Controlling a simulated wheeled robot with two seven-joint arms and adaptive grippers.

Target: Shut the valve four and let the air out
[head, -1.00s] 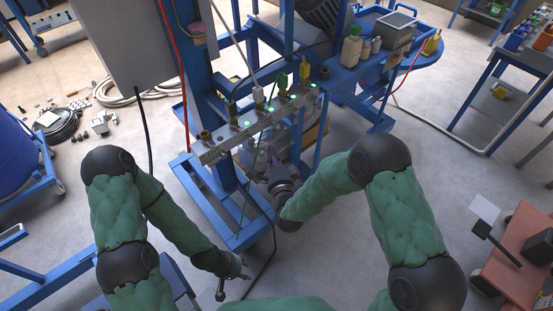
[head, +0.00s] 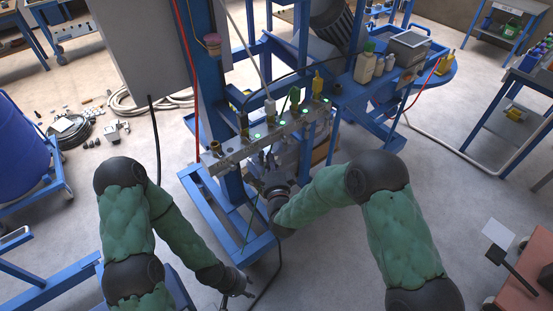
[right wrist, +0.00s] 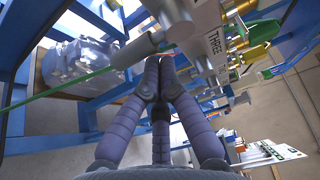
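The valve manifold (head: 262,138) is a grey bar with several upright fittings and green lights, fixed to the blue frame. In the right wrist view, a label reading THREE (right wrist: 214,44) shows on the manifold; I cannot read a label for valve four. My right gripper (right wrist: 160,62) is below the manifold, its fingertips together close to a grey cylindrical fitting (right wrist: 140,50). I see nothing clearly held between them. In the head view its tips are hidden under the bar. My left gripper (head: 247,291) hangs low, away from the manifold; its fingers are too small to judge.
A thin green line (right wrist: 60,90) crosses behind my right fingers. A blue shelf with bottles (head: 366,64) stands right of the manifold. A grey cabinet (head: 140,45) is at the left. A black cable (head: 272,272) runs near my left gripper.

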